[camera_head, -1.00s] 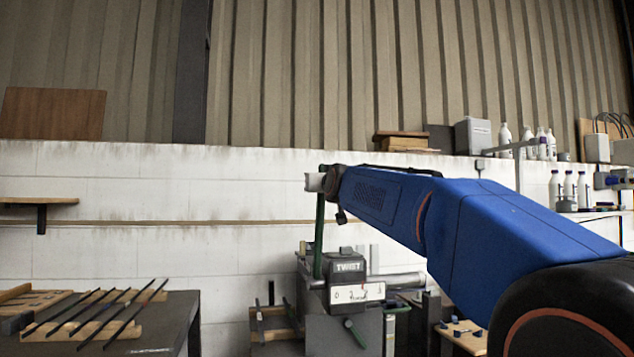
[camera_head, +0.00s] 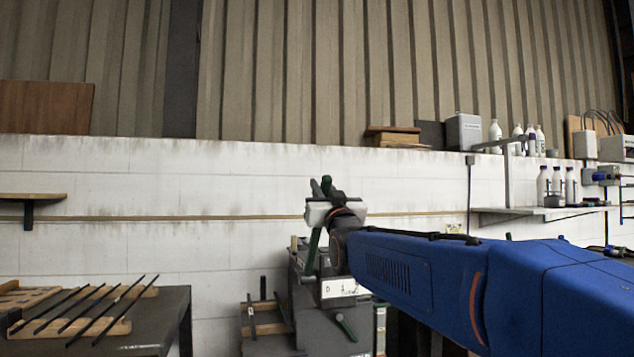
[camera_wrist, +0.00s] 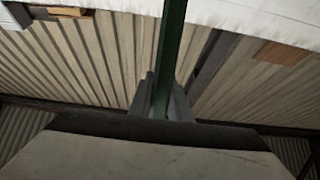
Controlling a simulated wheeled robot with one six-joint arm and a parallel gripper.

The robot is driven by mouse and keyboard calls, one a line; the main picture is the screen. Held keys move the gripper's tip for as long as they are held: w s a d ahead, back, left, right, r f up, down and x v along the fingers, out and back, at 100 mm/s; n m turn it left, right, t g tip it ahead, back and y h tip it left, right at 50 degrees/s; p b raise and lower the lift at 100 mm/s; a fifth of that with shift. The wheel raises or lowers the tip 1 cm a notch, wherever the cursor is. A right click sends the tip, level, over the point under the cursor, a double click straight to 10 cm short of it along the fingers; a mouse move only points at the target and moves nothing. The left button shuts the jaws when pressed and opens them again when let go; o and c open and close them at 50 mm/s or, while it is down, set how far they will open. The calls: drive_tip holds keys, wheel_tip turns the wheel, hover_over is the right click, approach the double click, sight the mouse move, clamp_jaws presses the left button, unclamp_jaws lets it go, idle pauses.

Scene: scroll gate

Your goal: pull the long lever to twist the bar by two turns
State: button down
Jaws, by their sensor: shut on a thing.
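The long green lever (camera_head: 313,250) rises from the grey twisting machine (camera_head: 310,318), tilted slightly, its upper end showing above my gripper. My gripper (camera_head: 322,212) is shut around the lever near its top. In the wrist view the lever (camera_wrist: 171,45) runs down between the fingers of my gripper (camera_wrist: 165,100). The machine's white scale plate (camera_head: 340,288) is partly in view; my arm hides much of the machine's right side. The bar being twisted cannot be made out.
A dark table (camera_head: 160,325) at lower left holds several thin dark bars (camera_head: 80,310) on wooden rests. A small wooden shelf (camera_head: 35,196) is on the white wall. Shelves with bottles (camera_head: 556,186) stand at the right.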

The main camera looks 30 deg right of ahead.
drive_tip(key=s+a+f+t, duration=0.1)
drive_tip(key=s+f+t, duration=0.1)
drive_tip(key=s+f, duration=0.3)
drive_tip(key=shift+s+a+t+h, duration=0.3)
drive_tip(key=shift+s+t, duration=0.1)
drive_tip(key=shift+r, duration=0.1)
drive_tip(key=c, duration=1.6)
unclamp_jaws()
drive_tip(key=shift+c, duration=0.2)
drive_tip(key=v, duration=1.2)
